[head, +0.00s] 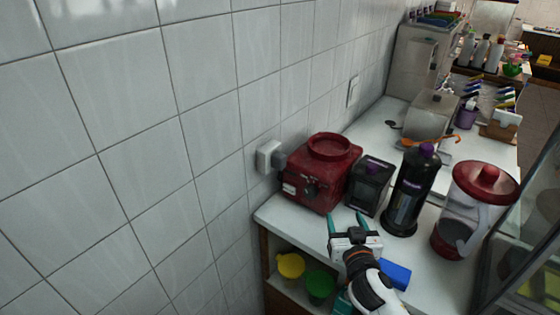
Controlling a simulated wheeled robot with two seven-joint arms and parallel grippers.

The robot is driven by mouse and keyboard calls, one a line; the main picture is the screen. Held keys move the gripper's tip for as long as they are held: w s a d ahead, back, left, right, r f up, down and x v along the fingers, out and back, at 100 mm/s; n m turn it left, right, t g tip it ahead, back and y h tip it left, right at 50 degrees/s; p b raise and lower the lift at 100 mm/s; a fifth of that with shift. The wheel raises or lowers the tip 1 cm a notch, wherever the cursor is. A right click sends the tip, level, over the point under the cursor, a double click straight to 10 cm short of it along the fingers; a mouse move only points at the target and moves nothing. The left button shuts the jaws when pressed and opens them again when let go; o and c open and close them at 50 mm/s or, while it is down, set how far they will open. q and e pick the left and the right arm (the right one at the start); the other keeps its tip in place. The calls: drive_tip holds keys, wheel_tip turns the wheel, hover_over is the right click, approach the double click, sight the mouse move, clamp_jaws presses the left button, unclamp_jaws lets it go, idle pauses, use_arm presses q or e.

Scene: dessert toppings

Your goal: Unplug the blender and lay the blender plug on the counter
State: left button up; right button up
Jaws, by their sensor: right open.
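The red blender base (318,177) stands on the white counter (273,212) near its left end, close to the tiled wall. A white box-shaped outlet (267,156) is on the wall just left of the blender base. A small darker piece shows at the outlet's right side; I cannot clearly tell whether it is the plug. No cord can be made out. A clear jug with a red lid (486,182) stands at the right. My right gripper (347,217) is open and empty, in front of the blender base and apart from the outlet. My left gripper is not in view.
A dark canister (370,186) and a tall black bottle (409,191) stand right of the blender base. A blue block (395,275) lies near my right arm. Yellow (291,265) and green (319,286) cups sit on the shelf below. A glass panel is at far right.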

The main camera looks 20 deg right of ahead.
sight(284, 164)
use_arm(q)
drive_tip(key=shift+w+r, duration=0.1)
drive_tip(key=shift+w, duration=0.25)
use_arm(e)
drive_tip(key=w+a+r+n+g+y, duration=0.1)
drive_tip(key=w+a+r+n+y, duration=0.1)
drive_tip(key=w+n+y, duration=0.3)
drive_tip(key=w+a+r+n+g+y, duration=0.1)
drive_tip(key=w+r+n+y, duration=0.3)
drive_tip(key=y, duration=0.5)
drive_tip(key=shift+w+a+r+n, duration=0.2)
drive_tip(key=shift+w+a+n, duration=0.4)
drive_tip(key=shift+w+a, duration=0.45)
drive_tip(key=shift+w+d, duration=0.1)
drive_tip(key=shift+w, duration=0.05)
drive_tip(key=b+x, duration=0.3)
drive_tip(key=x, duration=0.1)
drive_tip(key=shift+w+a+f, duration=0.15)
drive_tip(key=shift+a, duration=0.1)
drive_tip(key=shift+w+a+r+p, duration=0.15)
drive_tip(key=shift+w+a+p, duration=0.2)
drive_tip(key=shift+w, duration=0.1)
drive_tip(key=shift+w+a+r+p, duration=0.2)
drive_tip(key=shift+w+a, duration=0.15)
drive_tip(key=shift+w, duration=0.15)
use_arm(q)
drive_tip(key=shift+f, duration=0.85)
use_arm(e)
drive_tip(key=shift+x, duration=1.05)
drive_tip(key=shift+f, duration=0.15)
